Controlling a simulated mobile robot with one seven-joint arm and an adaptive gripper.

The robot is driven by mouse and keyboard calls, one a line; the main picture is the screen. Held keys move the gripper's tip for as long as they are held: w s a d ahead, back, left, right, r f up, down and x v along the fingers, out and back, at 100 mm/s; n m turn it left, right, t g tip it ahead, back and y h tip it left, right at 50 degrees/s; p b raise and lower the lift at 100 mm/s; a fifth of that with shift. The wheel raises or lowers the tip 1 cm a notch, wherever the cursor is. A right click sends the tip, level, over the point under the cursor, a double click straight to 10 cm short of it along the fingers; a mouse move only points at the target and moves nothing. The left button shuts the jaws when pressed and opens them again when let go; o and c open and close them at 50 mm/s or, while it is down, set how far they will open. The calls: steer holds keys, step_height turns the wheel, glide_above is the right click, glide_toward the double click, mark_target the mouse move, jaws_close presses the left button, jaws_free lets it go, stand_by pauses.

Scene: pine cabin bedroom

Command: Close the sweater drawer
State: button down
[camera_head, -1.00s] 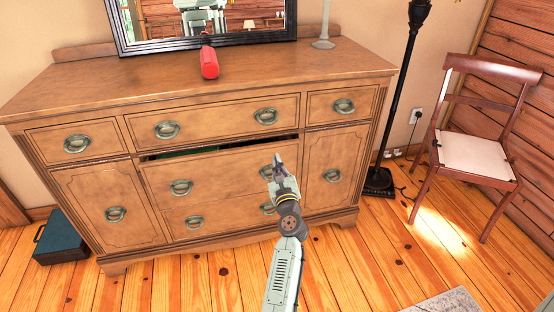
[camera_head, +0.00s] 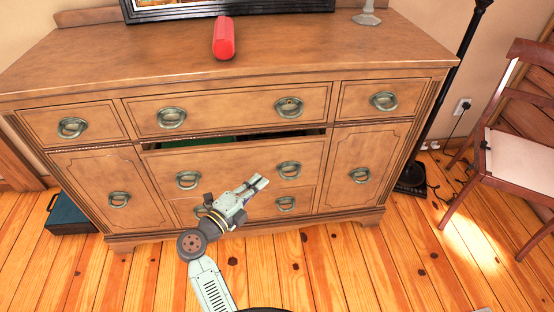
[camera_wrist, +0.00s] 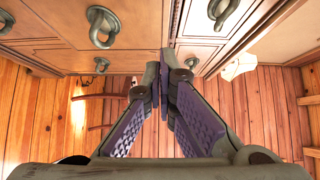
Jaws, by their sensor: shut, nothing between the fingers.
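The middle centre drawer (camera_head: 230,165) of the wooden dresser stands slightly pulled out. A dark gap shows above its front, with something green (camera_head: 222,139) inside; whether that is a sweater I cannot tell. The drawer has two ring handles, left (camera_head: 188,180) and right (camera_head: 289,170). My gripper (camera_head: 262,182) is shut and empty. In the head view it overlaps the lower front of this drawer, between the handles; contact cannot be told. In the wrist view my gripper's fingertips (camera_wrist: 160,75) meet, with ring handles (camera_wrist: 102,26) on the furniture fronts beyond them.
A chair (camera_head: 512,155) and a dark lamp pole (camera_head: 447,95) stand at right. A teal case (camera_head: 68,217) lies at left. Floor before the dresser is clear.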

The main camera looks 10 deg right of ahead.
mark_target(272, 145)
steer(key=shift+w+a+p+x, duration=0.35)
steer(key=shift+x, duration=1.7)
steer(key=shift+w+a+p+x, duration=0.3)
steer(key=shift+p+x, duration=0.1)
steer(key=shift+x, duration=1.65)
steer(key=shift+w+a+p+x, duration=0.35)
steer(key=shift+x, duration=1.7)
steer(key=w, duration=0.5)
steer(key=shift+r, duration=0.2)
steer(key=shift+s, duration=0.15)
